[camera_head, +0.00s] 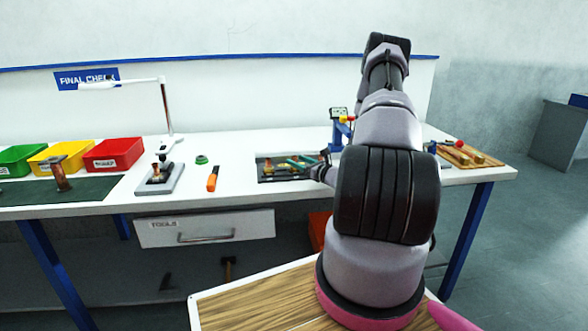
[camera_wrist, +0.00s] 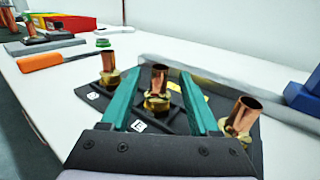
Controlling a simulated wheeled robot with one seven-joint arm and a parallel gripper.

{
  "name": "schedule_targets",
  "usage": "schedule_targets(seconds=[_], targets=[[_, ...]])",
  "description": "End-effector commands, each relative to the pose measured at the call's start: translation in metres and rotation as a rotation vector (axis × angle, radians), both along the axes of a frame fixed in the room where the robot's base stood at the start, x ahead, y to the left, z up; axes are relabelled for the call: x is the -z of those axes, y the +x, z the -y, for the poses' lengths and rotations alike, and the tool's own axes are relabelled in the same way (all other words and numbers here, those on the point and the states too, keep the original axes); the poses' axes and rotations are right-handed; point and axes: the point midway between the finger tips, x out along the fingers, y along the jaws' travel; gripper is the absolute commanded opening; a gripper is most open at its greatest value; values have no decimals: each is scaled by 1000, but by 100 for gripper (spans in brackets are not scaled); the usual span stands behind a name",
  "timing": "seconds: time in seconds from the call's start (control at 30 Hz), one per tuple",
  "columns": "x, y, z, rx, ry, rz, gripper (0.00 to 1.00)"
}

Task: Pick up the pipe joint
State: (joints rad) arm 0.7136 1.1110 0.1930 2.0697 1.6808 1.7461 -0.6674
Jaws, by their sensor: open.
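Three copper-and-brass pipe joints stand on a black tray (camera_wrist: 178,118) in the wrist view. The middle pipe joint (camera_wrist: 157,92) is between the two teal fingers of my gripper (camera_wrist: 163,95), which is open. Whether the fingers touch it I cannot tell. The left pipe joint (camera_wrist: 108,70) is outside the left finger. The right pipe joint (camera_wrist: 240,118) is tilted in this view, outside the right finger. In the head view my gripper (camera_head: 302,162) is over the tray (camera_head: 267,177), and my arm hides part of that area.
An orange-handled tool (camera_head: 213,178) and a green ring (camera_head: 202,160) lie left of the tray. A grey stand (camera_head: 160,180), a lamp (camera_head: 166,110) and coloured bins (camera_head: 114,152) are further left. A blue device (camera_head: 338,128) stands behind, and a wooden board (camera_head: 470,155) lies at right.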

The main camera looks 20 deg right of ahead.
Motion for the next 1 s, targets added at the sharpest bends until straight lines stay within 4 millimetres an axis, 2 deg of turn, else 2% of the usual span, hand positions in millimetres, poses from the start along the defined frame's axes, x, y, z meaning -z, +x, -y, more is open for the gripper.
schedule_targets(seconds=[0.33,0.63,0.67,0.8,1.0], targets=[[-2,43,-15,-2,-1,1,62],[-2,49,-17,-2,1,0,62],[-2,49,-17,-2,1,0,54],[-2,49,-17,-2,1,0,1],[-2,49,-16,-1,0,1,0]])
